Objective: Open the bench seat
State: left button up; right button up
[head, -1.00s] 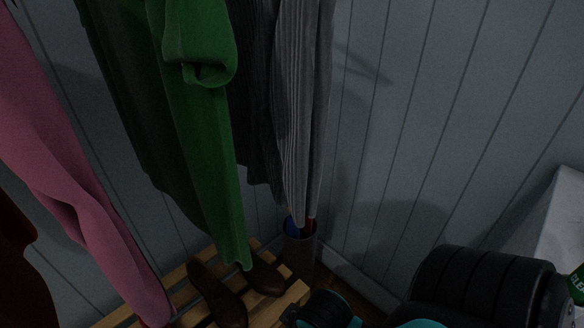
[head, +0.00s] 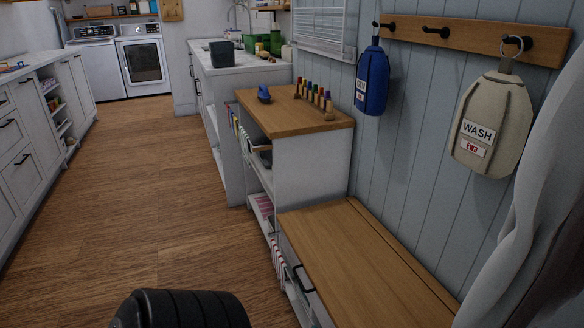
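The bench seat (head: 355,262) is a flat wooden lid on a white bench at the lower right of the head view. It lies flat and looks closed. A seam runs along its rear edge, near the wall. The bench front (head: 297,277) is white with a dark handle. The right end of the bench is cut off by the frame edge and a pale hanging garment. Neither gripper shows; only a black ribbed part of my own arm is at the bottom edge.
A white shelf unit with a wooden top (head: 290,112) adjoins the bench's far end. A blue bag (head: 372,82) and a beige bag (head: 483,125) hang from a hook rail (head: 465,38) above the bench. The wooden floor (head: 130,200) to the left is clear.

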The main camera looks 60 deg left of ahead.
aim_at(360, 282)
jog(key=k+u, duration=0.2)
jog(key=u, duration=1.5)
